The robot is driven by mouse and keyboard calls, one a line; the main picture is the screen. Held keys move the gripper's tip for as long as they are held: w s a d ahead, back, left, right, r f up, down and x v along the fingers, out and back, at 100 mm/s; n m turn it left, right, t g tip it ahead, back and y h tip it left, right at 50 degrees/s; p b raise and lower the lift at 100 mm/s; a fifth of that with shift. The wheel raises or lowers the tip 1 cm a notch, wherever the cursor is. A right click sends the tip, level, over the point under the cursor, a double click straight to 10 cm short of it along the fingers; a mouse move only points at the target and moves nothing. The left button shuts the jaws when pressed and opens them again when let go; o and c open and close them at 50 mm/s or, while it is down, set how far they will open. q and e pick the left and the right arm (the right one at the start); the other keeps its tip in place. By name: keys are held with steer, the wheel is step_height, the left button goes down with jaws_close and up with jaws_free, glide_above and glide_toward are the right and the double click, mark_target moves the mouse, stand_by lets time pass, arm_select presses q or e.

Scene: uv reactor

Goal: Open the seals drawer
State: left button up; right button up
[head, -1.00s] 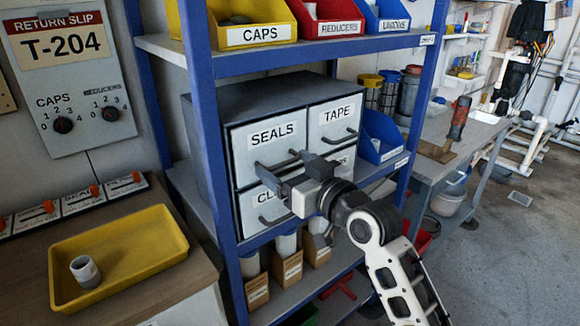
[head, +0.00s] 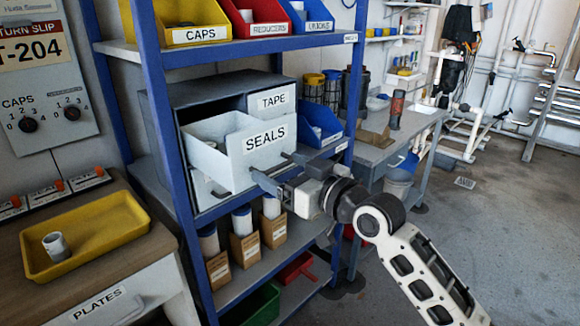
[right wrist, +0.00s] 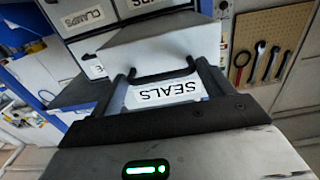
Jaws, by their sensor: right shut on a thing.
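The white seals drawer (head: 228,155) stands well out of the grey cabinet (head: 205,97), with its SEALS label facing forward. Its top is open and a few pale things show inside. My right gripper (head: 273,170) is at the drawer front, shut on the drawer's dark handle. In the right wrist view the handle (right wrist: 165,73) lies between the two fingers (right wrist: 164,80), with the SEALS label upside down beyond it. The gripper partly hides the handle in the head view. My left gripper is not in view.
The closed tape drawer (head: 272,101) is beside the seals drawer's slot. A blue bin (head: 318,122) stands right of the cabinet. A blue rack post (head: 165,110) is close on the left. Cardboard boxes (head: 244,248) stand on the shelf below.

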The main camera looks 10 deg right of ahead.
steer(key=shift+s+d+r, duration=0.1)
steer(key=shift+s+d, duration=0.15)
steer(key=shift+d, duration=0.1)
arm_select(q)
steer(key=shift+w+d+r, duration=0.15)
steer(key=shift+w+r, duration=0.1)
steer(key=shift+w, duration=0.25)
arm_select(e)
steer(key=o, duration=1.1)
arm_select(q)
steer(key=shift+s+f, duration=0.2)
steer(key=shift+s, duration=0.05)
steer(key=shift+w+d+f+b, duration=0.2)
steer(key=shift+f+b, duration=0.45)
steer(key=shift+b, duration=1)
arm_select(e)
steer(key=v, duration=1.6)
